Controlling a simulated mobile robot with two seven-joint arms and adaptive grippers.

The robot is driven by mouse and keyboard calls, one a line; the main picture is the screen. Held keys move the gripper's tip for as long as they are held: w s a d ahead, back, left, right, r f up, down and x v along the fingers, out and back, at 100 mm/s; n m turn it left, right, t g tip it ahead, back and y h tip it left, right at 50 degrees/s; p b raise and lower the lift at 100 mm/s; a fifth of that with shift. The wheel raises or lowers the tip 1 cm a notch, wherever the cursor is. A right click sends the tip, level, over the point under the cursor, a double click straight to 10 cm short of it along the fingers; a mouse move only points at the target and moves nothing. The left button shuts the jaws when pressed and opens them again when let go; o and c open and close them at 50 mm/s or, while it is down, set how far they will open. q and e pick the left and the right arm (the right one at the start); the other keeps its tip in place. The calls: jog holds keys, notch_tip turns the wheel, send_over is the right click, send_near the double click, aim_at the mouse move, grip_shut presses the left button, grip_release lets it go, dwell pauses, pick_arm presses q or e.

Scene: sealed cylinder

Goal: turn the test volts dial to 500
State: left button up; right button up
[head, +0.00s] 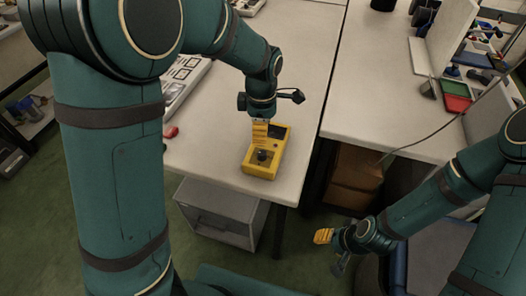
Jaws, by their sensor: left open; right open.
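A yellow tester (259,171) lies on the white table near its front right corner. A dark round dial (262,156) sits on its face, and a dark panel (279,132) is at its far end. The numbers on the dial are too small to read. My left gripper (259,138) points down over the tester's far left part, just beyond the dial; it is open, and I cannot tell whether it touches the tester. My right gripper (323,236) is open and empty, low in front of the tables, well away from the tester.
A second white table (365,90) stands to the right, across a narrow gap. It bears red and green trays (456,96) and a white upright panel (447,35). A grey drawer unit (217,210) is under the left table. A red object (171,132) lies at that table's left edge.

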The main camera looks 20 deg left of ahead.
aim_at(262, 153)
pick_arm(q)
notch_tip(262, 153, down, 11)
jog(key=b, duration=0.2)
jog(key=shift+w+r+b, duration=0.1)
jog(key=shift+b, duration=0.3)
jog(key=shift+o, duration=0.2)
grip_shut()
